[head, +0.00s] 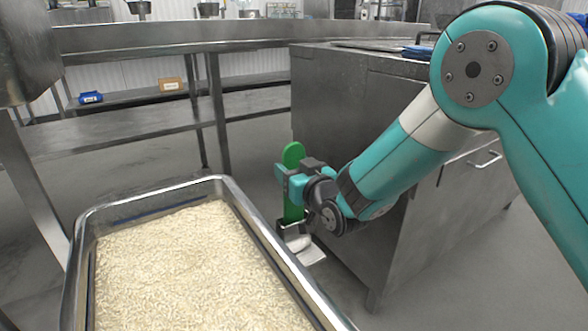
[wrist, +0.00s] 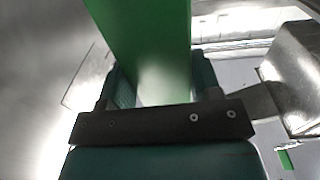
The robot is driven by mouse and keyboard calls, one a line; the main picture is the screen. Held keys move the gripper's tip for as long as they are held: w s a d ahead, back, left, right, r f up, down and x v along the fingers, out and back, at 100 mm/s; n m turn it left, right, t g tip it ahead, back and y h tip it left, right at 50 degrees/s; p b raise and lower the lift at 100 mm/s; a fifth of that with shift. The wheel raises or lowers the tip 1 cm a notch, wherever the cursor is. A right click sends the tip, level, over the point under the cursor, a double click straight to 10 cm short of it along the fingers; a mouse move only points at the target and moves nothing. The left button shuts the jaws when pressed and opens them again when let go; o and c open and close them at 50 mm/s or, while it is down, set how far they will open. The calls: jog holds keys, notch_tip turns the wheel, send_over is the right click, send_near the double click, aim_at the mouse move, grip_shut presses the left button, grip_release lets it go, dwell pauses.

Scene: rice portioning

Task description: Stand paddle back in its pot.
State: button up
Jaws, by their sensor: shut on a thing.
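The green paddle (head: 292,156) is upright in the head view, its rounded end on top. My gripper (head: 290,182) is shut on it around its upper part. A small metal pot (head: 297,241) is directly below, beside the rice tray. The paddle's lower end reaches the pot's rim; whether it is inside or just behind the rim I cannot tell. In the wrist view the green paddle (wrist: 140,30) runs between the two fingers of my gripper (wrist: 160,82), and its far end is out of frame.
A deep steel tray (head: 246,205) full of rice (head: 190,265) stands at the front left. A steel cabinet (head: 345,130) is close behind and right of my gripper. A shelf rack (head: 120,130) with a blue bin (head: 91,97) and a tan box (head: 170,84) is at the back left.

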jog(key=shift+f, duration=0.15)
jog(key=shift+f+b, duration=1.05)
jog(key=shift+f, duration=0.05)
jog(key=o, duration=1.2)
jog(key=shift+o, duration=0.2)
jog(key=b+v, duration=0.9)
jog(key=v, duration=0.7)
jog(key=s+d+r+g+h+p, duration=0.25)
jog(key=s+g+p, duration=0.2)
jog(key=s, duration=0.35)
jog(key=s+d+r+g+h+p, duration=0.1)
jog(key=s+d+r+g+p, duration=0.3)
jog(key=s+g, duration=0.25)
jog(key=s+d+r+g+h+p, duration=0.2)
jog(key=s+d+r+g+p, duration=0.15)
jog(key=s, duration=0.45)
notch_tip(320, 180, up, 37)
jog(key=a+p, duration=0.1)
jog(key=p, duration=3.6)
jog(key=shift+a+n+g+p, duration=0.15)
jog(key=shift+n+g+p, duration=0.15)
jog(key=shift+g+p, duration=0.1)
